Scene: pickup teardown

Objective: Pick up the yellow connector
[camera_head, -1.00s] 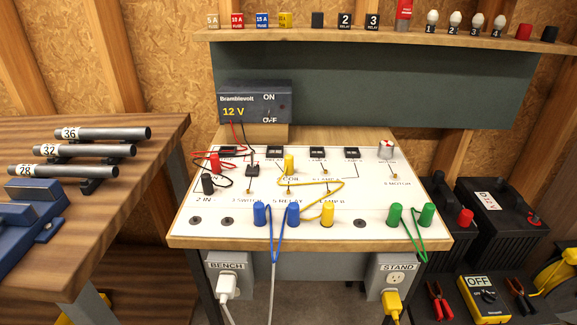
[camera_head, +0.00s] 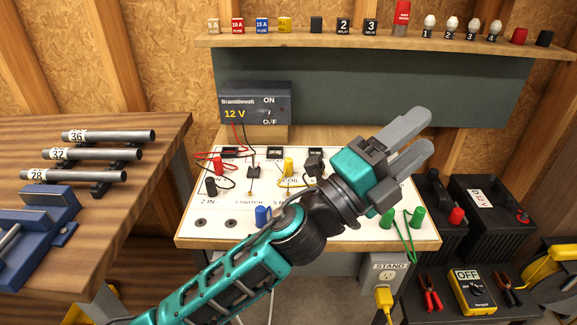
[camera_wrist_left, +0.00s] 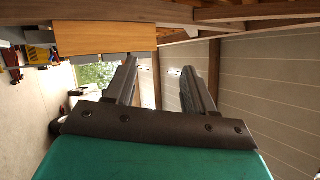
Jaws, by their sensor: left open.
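A yellow connector (camera_head: 288,167) stands upright on the white circuit board (camera_head: 222,236), near the COIL label, with a yellow lead by it. A second yellow connector near the board's front is hidden behind my left arm. My left gripper (camera_head: 420,132) is above the right part of the board, to the right of the visible yellow connector and apart from it. Its fingers are spread, pointing up and right. In the left wrist view the gripper (camera_wrist_left: 160,72) is open with nothing between the fingers. My right gripper is not in view.
Blue connectors (camera_head: 263,215) are partly behind my arm; green ones (camera_head: 387,218) stand at the board's right front. The 12 V supply (camera_head: 254,103) is behind the board. A shelf (camera_head: 380,40) of fuses, relays and bulbs is above. A bench with pipes (camera_head: 108,135) is left.

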